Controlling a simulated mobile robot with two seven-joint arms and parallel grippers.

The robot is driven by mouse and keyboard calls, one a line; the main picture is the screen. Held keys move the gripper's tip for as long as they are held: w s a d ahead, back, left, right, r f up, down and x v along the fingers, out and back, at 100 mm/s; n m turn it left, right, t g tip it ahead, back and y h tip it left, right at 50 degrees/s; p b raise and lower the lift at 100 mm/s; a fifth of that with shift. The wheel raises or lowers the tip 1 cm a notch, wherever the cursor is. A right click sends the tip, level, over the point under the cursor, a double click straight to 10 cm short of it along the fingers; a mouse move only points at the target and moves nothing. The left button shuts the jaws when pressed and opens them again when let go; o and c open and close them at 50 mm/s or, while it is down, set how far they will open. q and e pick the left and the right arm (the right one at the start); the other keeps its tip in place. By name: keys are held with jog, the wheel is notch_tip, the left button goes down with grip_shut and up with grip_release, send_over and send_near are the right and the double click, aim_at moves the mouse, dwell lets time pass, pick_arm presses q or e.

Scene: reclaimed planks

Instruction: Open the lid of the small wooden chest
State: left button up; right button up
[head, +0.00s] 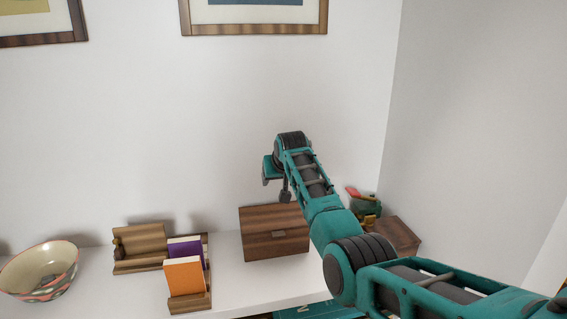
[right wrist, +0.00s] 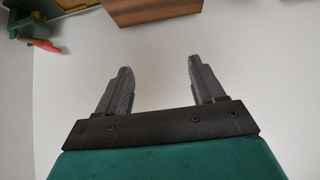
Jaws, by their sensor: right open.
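The small wooden chest (head: 272,245) stands on the white shelf near the wall, and its lid looks closed. A small clasp shows on its front. My right gripper (head: 276,188) is above the back part of the chest, apart from it, with its fingers open and empty. In the right wrist view, the open fingers (right wrist: 160,70) have only pale wall or shelf surface between them. A brown wooden piece, likely the chest (right wrist: 150,9), shows at the top edge there. My forearm passes close to the right side of the chest in the head view. My left gripper is out of view.
Left of the chest are a wooden book holder (head: 190,302) with an orange book (head: 184,276) and a purple book (head: 186,250), and a patterned bowl (head: 40,272). Right of it, behind my arm, are a wooden box (head: 402,238) and a red-and-green object (head: 365,203).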

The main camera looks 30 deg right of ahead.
jog(key=v, duration=0.8)
jog(key=shift+s+r, duration=0.1)
jog(key=shift+r, duration=0.05)
